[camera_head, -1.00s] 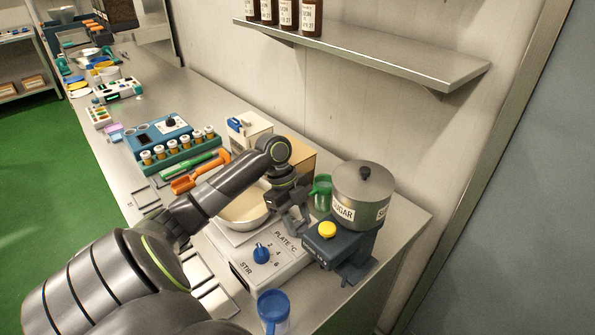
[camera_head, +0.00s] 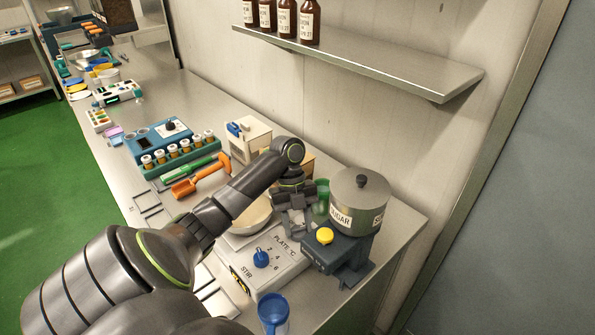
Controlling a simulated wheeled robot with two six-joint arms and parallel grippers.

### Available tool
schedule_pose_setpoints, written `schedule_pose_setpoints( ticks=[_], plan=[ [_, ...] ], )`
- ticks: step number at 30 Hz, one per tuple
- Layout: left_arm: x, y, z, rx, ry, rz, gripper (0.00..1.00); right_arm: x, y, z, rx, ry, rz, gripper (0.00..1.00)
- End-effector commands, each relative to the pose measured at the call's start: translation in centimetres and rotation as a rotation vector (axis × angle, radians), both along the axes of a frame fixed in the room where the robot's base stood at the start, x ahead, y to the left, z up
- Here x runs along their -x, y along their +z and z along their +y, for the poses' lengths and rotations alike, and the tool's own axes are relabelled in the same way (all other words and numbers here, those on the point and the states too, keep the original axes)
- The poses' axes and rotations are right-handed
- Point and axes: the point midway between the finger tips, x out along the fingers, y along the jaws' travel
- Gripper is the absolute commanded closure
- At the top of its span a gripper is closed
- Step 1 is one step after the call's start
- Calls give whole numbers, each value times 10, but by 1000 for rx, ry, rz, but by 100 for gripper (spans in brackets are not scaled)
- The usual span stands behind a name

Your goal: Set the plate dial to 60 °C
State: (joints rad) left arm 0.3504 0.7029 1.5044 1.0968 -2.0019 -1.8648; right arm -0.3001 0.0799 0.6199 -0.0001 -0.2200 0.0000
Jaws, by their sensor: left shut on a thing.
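The hot plate (camera_head: 272,277) is a white box with "STIR" and "PLATE °C" printed on it. Its blue stir knob (camera_head: 261,258) shows clearly, with numbers beside it. My left gripper (camera_head: 299,226) points down over the far right end of the panel, just past the "PLATE °C" print. It is shut on the plate dial, which the fingers hide, so its setting cannot be read. A cream bowl (camera_head: 252,220) sits on the plate behind my left arm, partly covered. My right gripper is out of view.
A steel sugar pot (camera_head: 359,200) stands on a dark dispenser (camera_head: 345,254) with a yellow button, close right of my gripper. A green cup (camera_head: 321,197) is just behind. A blue cup (camera_head: 273,313) stands in front. A shelf (camera_head: 380,70) with brown bottles hangs above.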

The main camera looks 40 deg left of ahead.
Motion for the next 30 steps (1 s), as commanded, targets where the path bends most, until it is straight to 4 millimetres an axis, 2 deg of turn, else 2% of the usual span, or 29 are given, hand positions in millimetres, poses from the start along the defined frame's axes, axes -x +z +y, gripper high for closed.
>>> schedule_pose_setpoints(
  ticks=[9, 10, 15, 24, 30],
  plan=[
    [-1, 0, 0, -2, 0, -2, 84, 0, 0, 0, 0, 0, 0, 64],
    [-1, 0, 0, -2, 1, -3, 59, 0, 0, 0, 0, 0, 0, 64],
    [-1, 0, 0, -1, 0, -2, 40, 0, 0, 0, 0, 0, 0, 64],
    [-1, 3, 1, -2, 1, -1, 40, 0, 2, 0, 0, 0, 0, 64],
    [-5, 31, 10, -3, 2, -2, 40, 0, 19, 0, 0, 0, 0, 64]
  ],
)
